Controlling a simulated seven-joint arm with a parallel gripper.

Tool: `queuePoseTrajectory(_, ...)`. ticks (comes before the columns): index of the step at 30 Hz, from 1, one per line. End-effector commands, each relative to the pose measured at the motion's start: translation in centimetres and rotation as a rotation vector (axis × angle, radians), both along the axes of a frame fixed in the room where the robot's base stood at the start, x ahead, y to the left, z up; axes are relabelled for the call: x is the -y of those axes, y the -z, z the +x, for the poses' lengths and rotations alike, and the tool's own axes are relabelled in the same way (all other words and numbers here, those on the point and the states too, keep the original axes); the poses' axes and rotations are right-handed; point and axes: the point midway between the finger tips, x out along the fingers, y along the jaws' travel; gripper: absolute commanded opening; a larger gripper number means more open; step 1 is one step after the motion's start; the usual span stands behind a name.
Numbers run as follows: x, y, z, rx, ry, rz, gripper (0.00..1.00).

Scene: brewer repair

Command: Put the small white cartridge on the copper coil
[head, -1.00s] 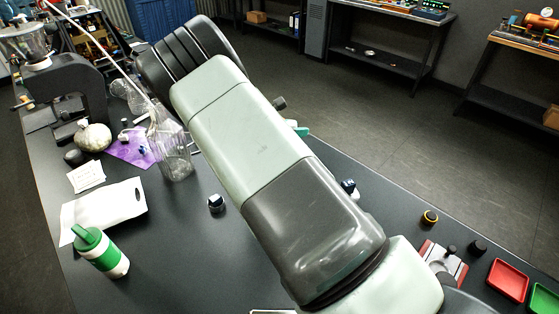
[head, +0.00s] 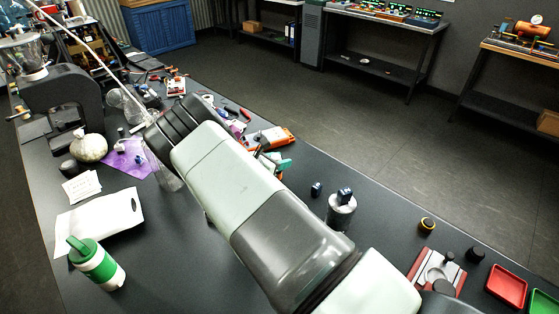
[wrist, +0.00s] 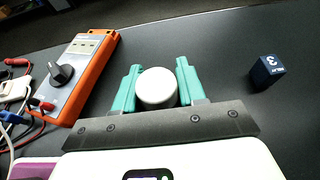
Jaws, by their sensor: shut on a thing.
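My gripper (wrist: 156,92) has teal fingers and is shut on the small white cartridge (wrist: 156,88), seen as a round white end between the fingers in the wrist view. The cartridge looks to be held above the dark table, but its height is hard to tell. In the head view my arm covers most of the gripper; only a teal finger piece shows at the arm's right edge, and the cartridge is hidden. I cannot make out the copper coil in either current view.
An orange meter (wrist: 78,75) with cables lies left of the gripper; it also shows in the head view (head: 275,137). A dark blue numbered cube (wrist: 265,71) lies right. A grey canister (head: 341,212) stands right of my arm. A green-and-white bottle (head: 98,264) stands front left.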

Motion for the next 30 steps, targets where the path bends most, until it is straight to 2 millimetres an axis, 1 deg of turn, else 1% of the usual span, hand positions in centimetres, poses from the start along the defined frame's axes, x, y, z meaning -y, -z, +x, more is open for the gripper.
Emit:
queuePoseTrajectory(4,0.0,-0.1,0.0,0.001,0.000,0.000,0.10)
queuePoseTrajectory(8,0.0,0.2,0.0,0.001,0.000,0.000,0.10)
queuePoseTrajectory(9,0.0,0.2,0.0,0.001,0.000,0.000,0.43)
queuePoseTrajectory(13,0.0,0.1,0.0,0.001,0.000,0.000,0.63)
queuePoseTrajectory(14,0.0,0.1,0.0,0.001,0.000,0.000,0.65)
queuePoseTrajectory(21,0.0,0.1,0.0,0.001,0.000,0.000,0.65)
queuePoseTrajectory(24,-0.1,-0.3,0.0,0.002,0.000,0.001,0.65)
queuePoseTrajectory(26,-0.6,-0.5,-0.4,0.001,-0.001,0.001,0.65)
queuePoseTrajectory(30,-2.2,-1.4,-2.1,0.001,-0.003,0.001,0.65)
